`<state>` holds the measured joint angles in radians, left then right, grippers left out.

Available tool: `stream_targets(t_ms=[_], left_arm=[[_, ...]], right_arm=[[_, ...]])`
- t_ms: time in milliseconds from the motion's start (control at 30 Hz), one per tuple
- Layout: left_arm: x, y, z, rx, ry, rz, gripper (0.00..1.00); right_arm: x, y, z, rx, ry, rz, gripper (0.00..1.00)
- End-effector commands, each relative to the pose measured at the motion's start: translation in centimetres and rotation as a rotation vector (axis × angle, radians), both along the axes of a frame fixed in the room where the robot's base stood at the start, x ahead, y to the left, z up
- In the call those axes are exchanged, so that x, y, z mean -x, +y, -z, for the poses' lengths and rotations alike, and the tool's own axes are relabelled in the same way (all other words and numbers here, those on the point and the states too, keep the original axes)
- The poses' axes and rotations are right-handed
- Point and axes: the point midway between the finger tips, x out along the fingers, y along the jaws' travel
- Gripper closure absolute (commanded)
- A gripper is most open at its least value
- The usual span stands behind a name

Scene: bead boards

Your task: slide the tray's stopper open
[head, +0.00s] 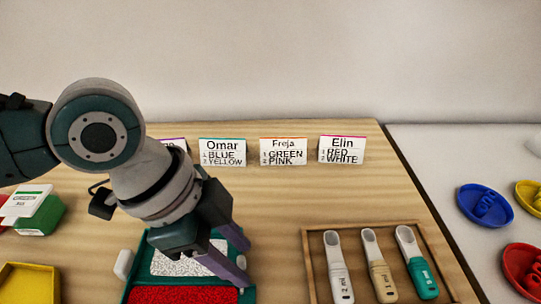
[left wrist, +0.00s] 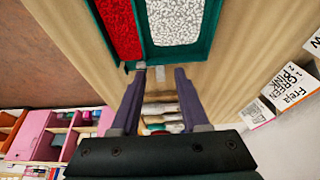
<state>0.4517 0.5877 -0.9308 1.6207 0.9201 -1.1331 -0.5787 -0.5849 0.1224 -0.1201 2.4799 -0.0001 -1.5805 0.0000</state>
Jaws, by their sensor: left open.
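The teal bead tray (head: 126,292) stands at the lower left of the head view, with white beads (head: 180,262) in one compartment and red beads (head: 180,295) in another. The tray also shows at the top of the left wrist view (left wrist: 176,54). My left gripper (head: 238,258) is over the tray's right side in the head view, its two fingers apart. My right gripper is not in view.
A wooden tray (head: 310,262) with three scoops stands to the right. Name cards for Omar (head: 222,152), Freja (head: 283,151) and Elin (head: 342,149) stand at the back. A green box (head: 42,215) and a yellow tray (head: 28,268) are at left. Coloured dishes lie far right.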

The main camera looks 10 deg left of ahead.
Motion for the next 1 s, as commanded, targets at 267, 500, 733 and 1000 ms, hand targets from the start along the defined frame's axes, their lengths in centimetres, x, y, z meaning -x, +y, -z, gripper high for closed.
stream_targets(t_ms=[267, 500, 733, 1000], left_arm=[[0.00, 0.00, 0.02, 0.000, 0.000, 0.000, 0.62], [-0.01, 0.01, 0.00, 0.000, 0.000, -0.001, 0.89], [-0.02, 0.02, -0.01, 0.000, 0.000, -0.001, 1.00], [-0.01, 0.02, -0.01, 0.000, 0.000, -0.001, 1.00]], right_arm=[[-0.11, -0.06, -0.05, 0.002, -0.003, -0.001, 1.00], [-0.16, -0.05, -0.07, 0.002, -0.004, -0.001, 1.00], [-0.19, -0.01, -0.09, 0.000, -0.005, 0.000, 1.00], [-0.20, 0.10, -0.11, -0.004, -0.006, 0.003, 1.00]])
